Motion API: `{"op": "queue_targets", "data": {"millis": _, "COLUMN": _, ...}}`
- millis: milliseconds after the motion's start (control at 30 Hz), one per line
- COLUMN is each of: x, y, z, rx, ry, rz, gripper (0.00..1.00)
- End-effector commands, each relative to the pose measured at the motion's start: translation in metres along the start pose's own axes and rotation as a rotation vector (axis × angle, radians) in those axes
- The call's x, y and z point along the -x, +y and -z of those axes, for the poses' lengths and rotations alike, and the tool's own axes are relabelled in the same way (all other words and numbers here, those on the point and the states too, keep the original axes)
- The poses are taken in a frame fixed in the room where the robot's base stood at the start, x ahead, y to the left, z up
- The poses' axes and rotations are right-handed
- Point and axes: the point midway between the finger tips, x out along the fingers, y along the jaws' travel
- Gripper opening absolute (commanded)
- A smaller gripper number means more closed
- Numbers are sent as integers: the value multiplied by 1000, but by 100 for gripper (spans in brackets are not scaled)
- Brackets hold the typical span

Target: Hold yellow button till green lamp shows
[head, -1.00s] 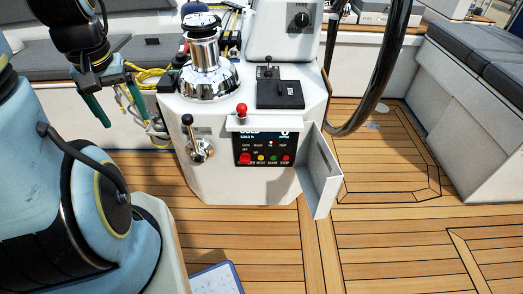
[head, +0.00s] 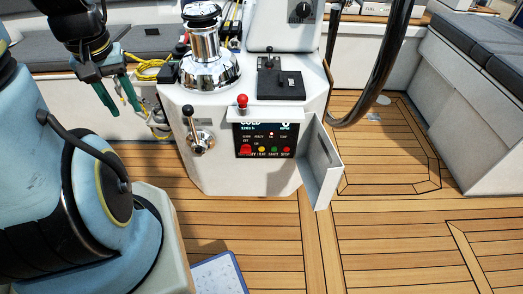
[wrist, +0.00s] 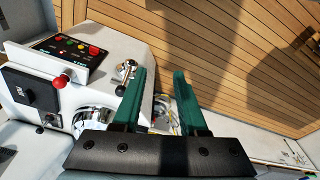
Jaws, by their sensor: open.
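The engine panel (head: 264,139) is on the front of the white console, with its display reading COLD. The yellow button (head: 262,149) sits in the panel's bottom row, between a red knob (head: 246,149) and a green button (head: 274,149). The lamp row above it is small, and I see no green lamp lit there. The panel also shows in the wrist view (wrist: 68,50), at upper left. My gripper (head: 118,98) is open and empty, to the left of the console and apart from the panel. Its two green fingers show in the wrist view (wrist: 163,98).
A white cover door (head: 320,165) stands open at the panel's right. A red-knobbed lever (head: 242,101) is just above the panel, and a black-knobbed lever (head: 190,130) is to its left. A chrome winch (head: 206,55) tops the console. The deck in front is mostly clear.

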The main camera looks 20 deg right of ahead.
Motion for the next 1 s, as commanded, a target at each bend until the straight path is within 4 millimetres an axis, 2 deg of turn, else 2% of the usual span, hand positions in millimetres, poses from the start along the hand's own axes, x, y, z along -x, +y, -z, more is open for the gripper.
{"op": "queue_targets", "data": {"millis": 33, "x": 0, "y": 0, "z": 0, "rx": 0, "ry": 0, "rz": 0, "gripper": 36}}
{"op": "queue_targets", "data": {"millis": 367, "x": 0, "y": 0, "z": 0, "rx": 0, "ry": 0, "rz": 0, "gripper": 0}}
{"op": "queue_targets", "data": {"millis": 1000, "x": 0, "y": 0, "z": 0, "rx": 0, "ry": 0, "rz": 0, "gripper": 0}}
